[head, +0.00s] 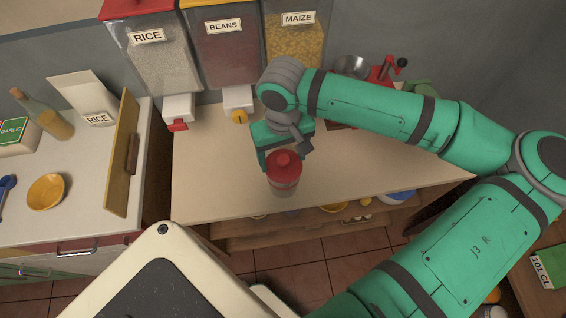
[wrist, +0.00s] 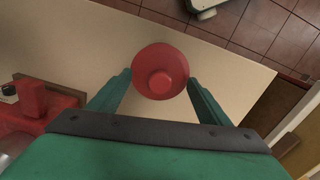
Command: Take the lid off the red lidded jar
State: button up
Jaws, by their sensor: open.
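The red lidded jar (head: 285,185) stands upright on the counter near its front edge. Its red lid (head: 285,162) has a round knob and sits on top of the jar; in the wrist view the lid (wrist: 160,72) is seen from above and hides most of the jar. My gripper (head: 284,160) is at the lid. In the wrist view my gripper (wrist: 160,88) is open, with one finger on each side of the lid's near part. Gaps show between the fingers and the lid. The gripper holds nothing.
Dispensers for rice (head: 160,60), beans (head: 225,50) and maize (head: 295,40) stand behind the counter (head: 215,180). A red device (head: 382,73) and a metal bowl (head: 350,66) are at the back right. The counter left of the jar is clear.

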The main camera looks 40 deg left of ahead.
jog(key=shift+f, duration=0.15)
jog(key=shift+d+f, duration=0.1)
jog(key=c, duration=1.7)
jog(key=shift+o, duration=0.2)
